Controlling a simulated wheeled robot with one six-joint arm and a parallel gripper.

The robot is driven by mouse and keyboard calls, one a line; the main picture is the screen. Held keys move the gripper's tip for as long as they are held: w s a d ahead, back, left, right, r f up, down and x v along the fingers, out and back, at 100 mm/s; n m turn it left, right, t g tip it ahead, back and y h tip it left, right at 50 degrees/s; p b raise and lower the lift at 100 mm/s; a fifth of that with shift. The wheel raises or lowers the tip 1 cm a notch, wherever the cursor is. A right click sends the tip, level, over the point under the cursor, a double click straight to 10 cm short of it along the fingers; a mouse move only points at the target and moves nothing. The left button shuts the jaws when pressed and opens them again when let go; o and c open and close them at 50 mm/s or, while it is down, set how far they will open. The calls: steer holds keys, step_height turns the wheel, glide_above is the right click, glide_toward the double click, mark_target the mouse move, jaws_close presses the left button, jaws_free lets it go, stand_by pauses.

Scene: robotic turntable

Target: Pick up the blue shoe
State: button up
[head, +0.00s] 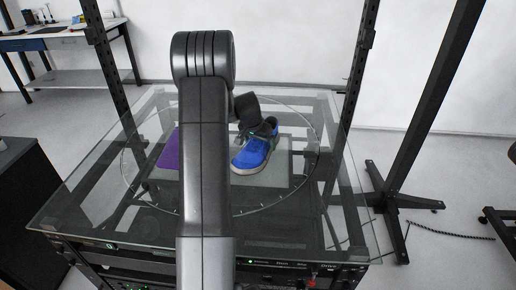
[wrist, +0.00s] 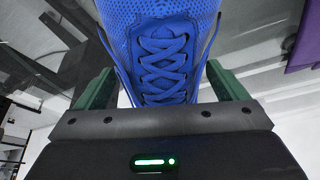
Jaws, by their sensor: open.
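The blue shoe (head: 253,152) stands upright on the glass turntable, with its toe toward the camera in the head view. My gripper (head: 262,126) is above and behind the shoe, partly hidden by my own arm. In the wrist view the shoe (wrist: 160,50) fills the upper middle, with its laces facing the camera. The two green fingers of my gripper (wrist: 160,88) are apart, one on each side of the shoe. I cannot tell whether either finger touches it.
The glass table top (head: 95,205) has bare room at left and front. A purple item (head: 168,150) lies left of the shoe, also at upper right in the wrist view (wrist: 304,40). Black uprights (head: 355,65) flank the table. A workbench (head: 60,40) stands at the back left.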

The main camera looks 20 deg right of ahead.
steer(key=c, duration=1.4)
steer(key=shift+o, duration=0.2)
step_height(320, 180, up, 9)
steer(key=b, duration=0.1)
steer(key=shift+n, duration=0.7)
steer(key=x, duration=0.3)
steer(key=p+x, duration=0.1)
steer(key=x, duration=0.1)
steer(key=w+x, duration=0.1)
steer(key=x, duration=0.2)
steer(key=shift+w+a+f, duration=0.1)
steer(key=shift+w+f, duration=0.05)
steer(key=shift+f, duration=0.25)
steer(key=shift+p, duration=0.6)
